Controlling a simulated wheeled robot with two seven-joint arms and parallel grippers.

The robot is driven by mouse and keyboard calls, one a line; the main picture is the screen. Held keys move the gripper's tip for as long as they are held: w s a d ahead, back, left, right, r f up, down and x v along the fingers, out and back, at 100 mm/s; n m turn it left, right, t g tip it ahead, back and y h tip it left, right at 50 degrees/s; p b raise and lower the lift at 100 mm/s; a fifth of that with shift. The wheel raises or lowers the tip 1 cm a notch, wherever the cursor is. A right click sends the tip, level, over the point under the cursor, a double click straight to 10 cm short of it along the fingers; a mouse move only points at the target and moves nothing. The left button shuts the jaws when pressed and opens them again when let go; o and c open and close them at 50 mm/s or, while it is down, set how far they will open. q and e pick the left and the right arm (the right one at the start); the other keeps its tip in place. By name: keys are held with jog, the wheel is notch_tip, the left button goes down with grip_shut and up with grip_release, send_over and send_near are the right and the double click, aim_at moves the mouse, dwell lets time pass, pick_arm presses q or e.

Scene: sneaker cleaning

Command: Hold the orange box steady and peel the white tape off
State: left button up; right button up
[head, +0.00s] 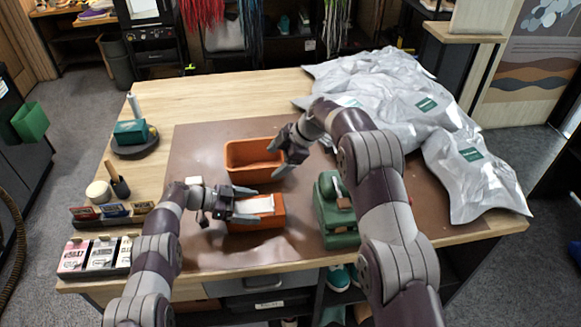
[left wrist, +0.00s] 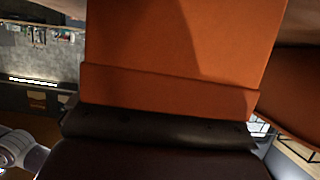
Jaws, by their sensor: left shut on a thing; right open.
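The orange box (head: 262,224) sits on the brown mat in the head view, with a white strip that looks like the tape (head: 266,203) along its top. My left gripper (head: 247,206) is shut on this box from its left side. In the left wrist view the box's orange wall (left wrist: 180,50) fills the middle, above a dark finger. My right gripper (head: 278,154) is open at the right end of an open orange bin (head: 240,156), behind the box and apart from the tape. The tape's ends are too small to make out.
A green tape dispenser (head: 336,222) stands right of the box, close to my right arm. Silvery bags (head: 380,88) cover the table's back right. Small cartons (head: 100,254) line the front left. The brown mat (head: 200,150) is bare left of the bin.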

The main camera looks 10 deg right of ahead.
aim_at(273, 200)
jog(key=s+d+m+g+h, duration=0.1)
jog(key=s+d+g+h, duration=0.1)
jog(key=s+d+g, duration=0.15)
jog(key=shift+t, duration=0.35)
jog(key=x, duration=1.2)
jog(key=shift+s+a+r, duration=0.15)
jog(key=shift+s+a, duration=0.2)
jog(key=c, duration=1.1)
